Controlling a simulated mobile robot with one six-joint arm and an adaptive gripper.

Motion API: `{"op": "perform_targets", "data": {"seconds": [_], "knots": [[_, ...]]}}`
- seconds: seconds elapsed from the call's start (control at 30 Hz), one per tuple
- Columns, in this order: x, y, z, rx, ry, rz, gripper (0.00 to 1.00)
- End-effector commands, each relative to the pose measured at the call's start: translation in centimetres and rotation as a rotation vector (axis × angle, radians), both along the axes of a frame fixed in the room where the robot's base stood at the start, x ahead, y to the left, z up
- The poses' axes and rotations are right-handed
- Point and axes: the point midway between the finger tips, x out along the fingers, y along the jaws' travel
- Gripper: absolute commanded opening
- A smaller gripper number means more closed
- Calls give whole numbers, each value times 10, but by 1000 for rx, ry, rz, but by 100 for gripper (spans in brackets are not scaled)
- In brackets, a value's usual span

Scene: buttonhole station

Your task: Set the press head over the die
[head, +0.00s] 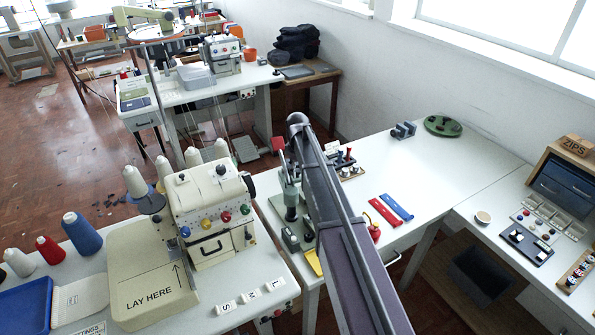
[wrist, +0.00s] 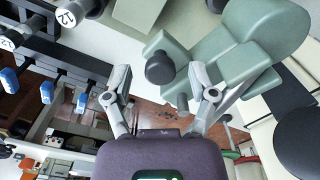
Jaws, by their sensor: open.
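A grey-green press (head: 291,200) stands on the middle white table in the head view, partly hidden behind my arm. In the wrist view its grey-green body (wrist: 235,50) fills the upper right, with a dark round knob (wrist: 160,68) on its left side. My gripper (wrist: 160,74) is open, its two fingers spread. In the picture the knob shows between the fingertips; I cannot tell its distance from them. I see no contact. My gripper is hidden behind my arm in the head view. I cannot clearly make out the die or whether the press head is over it.
A cream sewing machine (head: 212,205) marked LAY HERE stands left of the press. Red (head: 384,212) and blue (head: 397,207) strips lie right of my arm. Numbered black bars with blue tags (wrist: 45,92) fill the left of the wrist view. The middle table's right part is mostly clear.

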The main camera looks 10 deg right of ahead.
Motion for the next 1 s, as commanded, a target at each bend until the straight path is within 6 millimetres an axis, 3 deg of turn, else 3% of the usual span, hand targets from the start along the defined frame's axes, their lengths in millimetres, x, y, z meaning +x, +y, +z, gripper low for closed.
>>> {"op": "perform_targets", "data": {"seconds": [0.17,0.27,0.43,0.73,1.0], "knots": [[0,0,0,0,0,0,73],[0,0,0,0,0,1,50],[0,1,0,0,0,1,0],[0,-2,0,0,0,-7,0],[-2,-18,0,-2,-1,-59,0]]}}
